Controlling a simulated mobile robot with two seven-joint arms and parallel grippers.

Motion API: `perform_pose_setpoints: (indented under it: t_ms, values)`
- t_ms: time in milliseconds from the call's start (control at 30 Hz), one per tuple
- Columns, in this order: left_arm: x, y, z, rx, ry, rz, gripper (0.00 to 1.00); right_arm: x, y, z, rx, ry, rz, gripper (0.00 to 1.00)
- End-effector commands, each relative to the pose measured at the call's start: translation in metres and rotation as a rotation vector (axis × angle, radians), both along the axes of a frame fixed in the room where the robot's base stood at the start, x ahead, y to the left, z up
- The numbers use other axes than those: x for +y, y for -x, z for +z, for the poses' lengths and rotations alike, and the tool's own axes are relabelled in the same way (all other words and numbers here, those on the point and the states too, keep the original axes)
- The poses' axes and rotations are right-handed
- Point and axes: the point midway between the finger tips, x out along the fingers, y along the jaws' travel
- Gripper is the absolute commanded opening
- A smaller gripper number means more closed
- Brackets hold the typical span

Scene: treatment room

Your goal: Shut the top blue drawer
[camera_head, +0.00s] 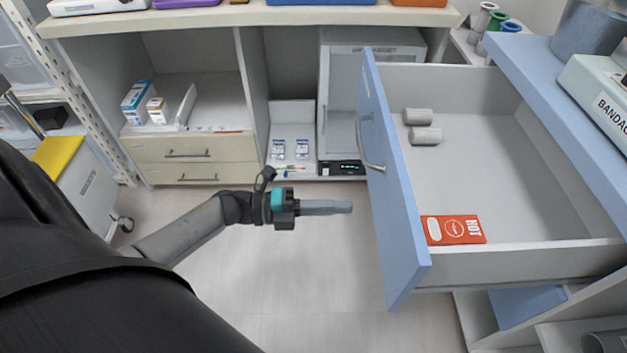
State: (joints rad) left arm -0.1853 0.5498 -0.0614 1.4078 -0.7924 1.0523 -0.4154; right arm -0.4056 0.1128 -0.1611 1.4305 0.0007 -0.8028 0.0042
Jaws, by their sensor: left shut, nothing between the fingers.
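The top blue drawer (393,200) is pulled far out toward the left from the cabinet at the right. Its blue front has a curved metal handle (371,147). Inside lie two grey rolls (424,135) and a flat orange packet marked HOT (453,230). My left gripper (351,206) is shut and empty. It points right at the outer side of the blue front, with a small gap in the picture, lower than the handle. My right gripper is not in view.
The blue cabinet top (545,88) carries a bandage box (600,95) and a grey round container (590,25). A shelf unit with wooden drawers (190,158) stands behind. Open floor (280,275) lies below my left arm. A wheeled bin (85,185) is at the left.

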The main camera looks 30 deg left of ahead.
Motion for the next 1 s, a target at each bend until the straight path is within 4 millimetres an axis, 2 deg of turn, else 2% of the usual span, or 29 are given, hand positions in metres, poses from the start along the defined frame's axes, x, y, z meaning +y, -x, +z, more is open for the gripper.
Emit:
perform_pose_setpoints:
  t_ms: [100,300,1000]
  values:
    - [-0.021,-0.014,0.000,-0.004,0.004,0.000,0.00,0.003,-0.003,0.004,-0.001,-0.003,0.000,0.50]
    - [-0.043,-0.029,0.000,-0.001,0.003,0.000,0.00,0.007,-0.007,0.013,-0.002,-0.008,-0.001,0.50]
    - [-0.057,-0.038,0.000,0.001,0.003,0.000,0.00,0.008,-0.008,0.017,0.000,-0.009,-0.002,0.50]
